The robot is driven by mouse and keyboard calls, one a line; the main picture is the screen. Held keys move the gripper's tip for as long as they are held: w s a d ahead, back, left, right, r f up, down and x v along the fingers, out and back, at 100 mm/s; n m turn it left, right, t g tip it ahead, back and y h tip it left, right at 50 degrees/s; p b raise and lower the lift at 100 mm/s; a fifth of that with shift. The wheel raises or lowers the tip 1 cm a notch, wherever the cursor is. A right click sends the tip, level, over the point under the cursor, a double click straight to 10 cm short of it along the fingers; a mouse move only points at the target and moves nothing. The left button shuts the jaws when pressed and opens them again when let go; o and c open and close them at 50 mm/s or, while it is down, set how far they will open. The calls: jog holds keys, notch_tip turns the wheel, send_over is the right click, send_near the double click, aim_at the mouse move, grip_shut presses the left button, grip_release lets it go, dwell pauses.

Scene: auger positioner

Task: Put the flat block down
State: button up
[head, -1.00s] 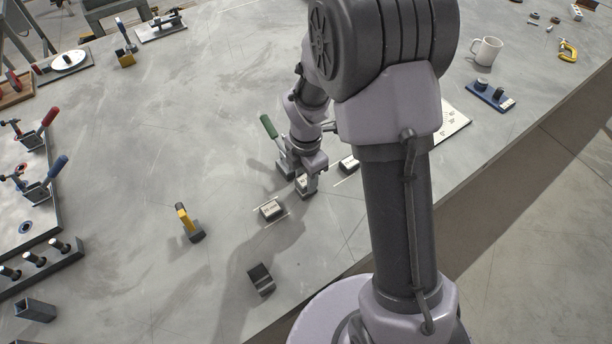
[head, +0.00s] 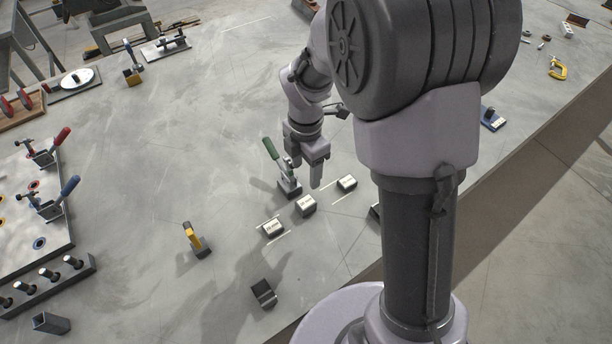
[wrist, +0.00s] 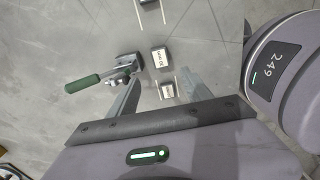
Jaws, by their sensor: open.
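A green-handled toggle clamp (head: 288,186) stands close beside the middle block. A yellow-and-black tool (head: 194,239) and a dark notched block (head: 264,293) lie in front. A fixture plate with red and blue clamps (head: 30,225) is at left. The table's middle left is clear.

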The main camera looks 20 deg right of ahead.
jog(key=s+a+r+m+t, duration=0.1)
jog(key=s+r+m, duration=0.2)
jog(key=r+m, duration=0.25)
jog(key=s+r+m+t, duration=0.1)
jog(key=s+r+m, duration=0.25)
jog(key=r, duration=0.25)
jog(key=s+a+r+m+t+y, duration=0.1)
jog(key=s+r+m+t, duration=0.1)
jog(key=s+m, duration=0.4)
jog(key=s+a+r+m+t+y, duration=0.1)
jog(key=s+r+m, duration=0.3)
jog(key=m, duration=0.7)
jog(key=shift+s+a+r+t, duration=0.35)
jog(key=shift+s+a+t, duration=0.1)
jog(key=shift+s, duration=0.8)
jog(key=shift+f+b, duration=0.25)
jog(key=shift+b, duration=0.05)
